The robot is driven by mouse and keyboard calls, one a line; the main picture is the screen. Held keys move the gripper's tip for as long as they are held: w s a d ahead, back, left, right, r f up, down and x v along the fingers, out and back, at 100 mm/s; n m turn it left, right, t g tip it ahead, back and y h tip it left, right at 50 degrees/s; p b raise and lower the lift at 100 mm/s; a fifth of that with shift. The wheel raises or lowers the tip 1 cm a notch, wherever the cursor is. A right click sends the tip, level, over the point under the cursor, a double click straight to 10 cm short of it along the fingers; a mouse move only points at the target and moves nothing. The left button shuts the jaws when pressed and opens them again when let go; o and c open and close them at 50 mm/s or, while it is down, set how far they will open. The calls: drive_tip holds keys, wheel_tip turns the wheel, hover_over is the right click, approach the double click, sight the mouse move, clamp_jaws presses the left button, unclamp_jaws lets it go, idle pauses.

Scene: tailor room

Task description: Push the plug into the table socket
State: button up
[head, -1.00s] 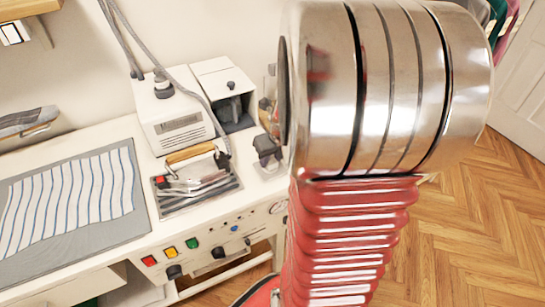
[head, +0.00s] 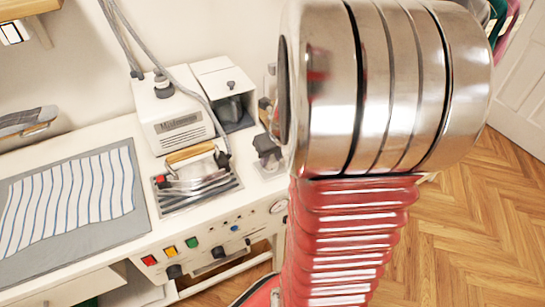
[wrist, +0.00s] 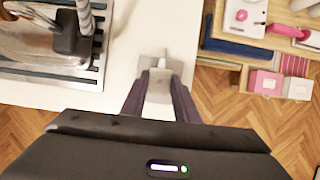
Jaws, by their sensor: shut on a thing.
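In the wrist view, my gripper (wrist: 157,76) points at the white tabletop near its right edge. Its two dark fingers are shut on a pale piece, which I take for the plug (wrist: 158,92). A small light-grey block (wrist: 152,62) shows right at the fingertips; it may be the table socket. I cannot tell whether the plug touches it or sits in it. In the head view my arm hides most of this spot, and a small dark-grey shape (head: 268,152) shows at the table's right end. I cannot tell what it is.
An iron (head: 195,167) rests on a metal rack left of the gripper. Behind it stand a white steam unit (head: 178,118) with hoses and an open box (head: 232,108). A striped cloth (head: 68,205) lies at left. Drawers with pink items (wrist: 265,82) stand beyond the table edge.

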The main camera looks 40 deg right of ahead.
drive_tip(key=shift+f, duration=0.5)
idle(0.8)
drive_tip(key=o, duration=1.1)
drive_tip(key=shift+c, duration=0.2)
drive_tip(key=v, duration=1.3)
drive_tip(key=shift+s+r, duration=0.15)
drive_tip(key=shift+r, duration=0.15)
drive_tip(key=shift+a, duration=0.15)
